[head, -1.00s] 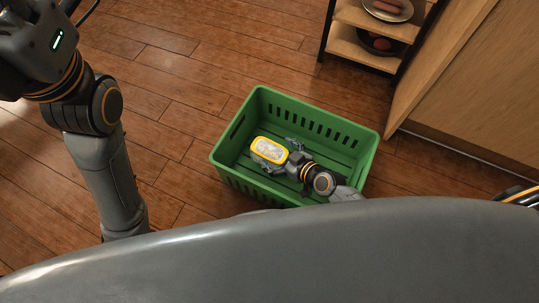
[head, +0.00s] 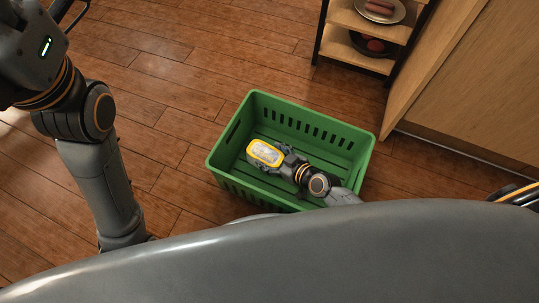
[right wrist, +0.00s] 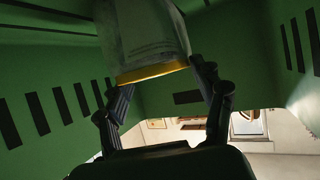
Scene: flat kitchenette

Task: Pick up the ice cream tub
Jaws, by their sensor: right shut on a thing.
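The ice cream tub (head: 265,152) has a yellow rim around a pale top and is inside the green crate (head: 228,139), toward its left side. My right gripper (head: 281,160) reaches into the crate and is shut on the tub from the right. In the right wrist view the tub (right wrist: 148,38) shows as a pale body with a yellow rim, between the fingers of the right gripper (right wrist: 162,82). I cannot tell whether the tub touches the crate floor. My left gripper (head: 40,45) is cut off at the top left; its fingertips are not clear.
The crate has slotted walls close around my right arm and stands on a wooden floor (head: 170,60). A shelf unit (head: 355,50) with plates of food stands at the top right, beside a wooden cabinet (head: 470,90). The floor left of the crate is clear.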

